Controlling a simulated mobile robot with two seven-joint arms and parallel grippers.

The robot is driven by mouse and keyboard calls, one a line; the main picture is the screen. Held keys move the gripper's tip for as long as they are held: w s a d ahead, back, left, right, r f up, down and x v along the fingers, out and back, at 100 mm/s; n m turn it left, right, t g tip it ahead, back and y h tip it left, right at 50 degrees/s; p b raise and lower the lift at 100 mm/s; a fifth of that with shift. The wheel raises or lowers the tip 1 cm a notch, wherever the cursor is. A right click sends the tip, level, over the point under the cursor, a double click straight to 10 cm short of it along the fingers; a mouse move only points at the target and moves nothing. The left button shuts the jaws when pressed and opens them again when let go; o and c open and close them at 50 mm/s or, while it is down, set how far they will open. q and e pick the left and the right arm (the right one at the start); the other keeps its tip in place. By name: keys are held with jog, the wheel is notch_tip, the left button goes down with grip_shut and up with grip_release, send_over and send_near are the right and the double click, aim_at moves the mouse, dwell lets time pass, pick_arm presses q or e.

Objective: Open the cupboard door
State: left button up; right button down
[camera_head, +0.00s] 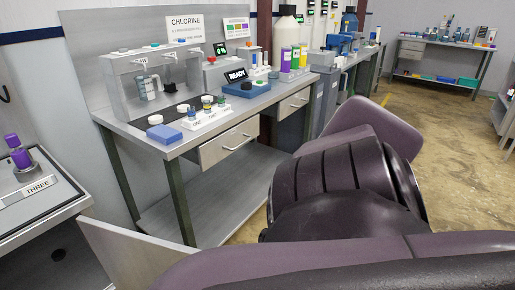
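A grey cabinet (40,226) stands at the left edge, with a label reading THREE on its sloped top. A flat pale panel (125,252) juts out to the right from near the cabinet's right corner and looks like the cupboard door standing open. Its lower part is cut off by the frame and by my arm. No handle shows on it. My purple and black arm links fill the lower right and middle. Neither gripper is in view.
A metal workbench (120,121) with a CHLORINE sign stands behind, with a drawer (229,142) and a low shelf (213,187). Bottles, vials and a blue block (164,133) sit on it. Another bench (440,46) stands far right. Floor between is clear.

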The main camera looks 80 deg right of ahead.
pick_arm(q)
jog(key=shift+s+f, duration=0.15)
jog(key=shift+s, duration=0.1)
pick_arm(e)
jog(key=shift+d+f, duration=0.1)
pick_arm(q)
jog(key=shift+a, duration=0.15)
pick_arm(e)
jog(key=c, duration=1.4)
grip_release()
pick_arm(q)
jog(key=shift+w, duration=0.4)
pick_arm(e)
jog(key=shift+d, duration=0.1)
pick_arm(q)
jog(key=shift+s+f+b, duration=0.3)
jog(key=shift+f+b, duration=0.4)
jog(key=shift+b, duration=0.1)
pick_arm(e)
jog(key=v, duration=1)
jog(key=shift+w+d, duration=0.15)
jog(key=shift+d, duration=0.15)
